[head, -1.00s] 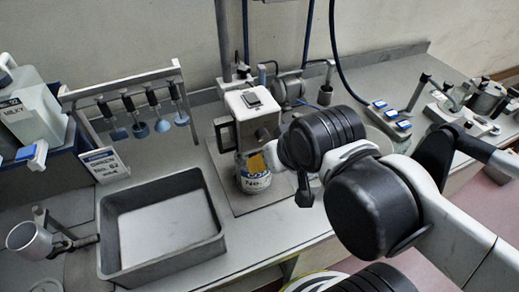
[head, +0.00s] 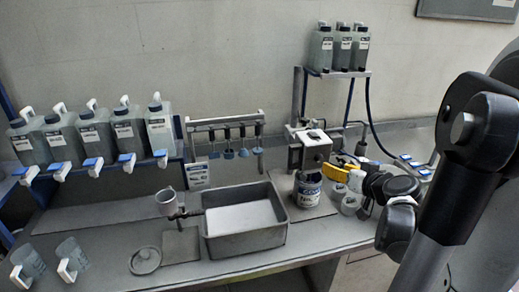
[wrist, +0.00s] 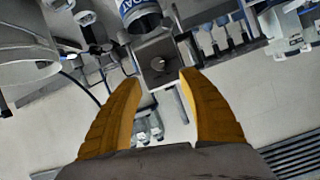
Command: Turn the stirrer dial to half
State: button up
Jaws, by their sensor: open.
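The stirrer (head: 316,148) is a boxy pale head on a stand at the back of the bench, above a labelled can (head: 307,188). In the wrist view, which is upside down, the stirrer head (wrist: 151,49) lies beyond my fingertips, with the can (wrist: 138,10) at the top. A small round dial (wrist: 158,64) shows on its face; its setting is too small to read. My gripper (wrist: 160,80) is open, its two yellow fingers apart with nothing between them. In the head view my gripper (head: 335,172) is just right of the stirrer head; whether it touches cannot be told.
A grey tray (head: 245,246) sits left of the can. Several small stirring tools hang from a rack (head: 222,122) behind it. A row of jugs (head: 90,135) stands at left, and more bottles (head: 343,48) stand on a high shelf. Small cups (head: 350,205) are near my arm.

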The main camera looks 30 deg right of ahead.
aim_at(321, 161)
jog(key=b+x, duration=0.2)
jog(key=x, duration=0.9)
jog(key=shift+d+f, duration=0.1)
jog(key=shift+d, duration=0.1)
jog(key=shift+c, duration=0.2)
grip_shut()
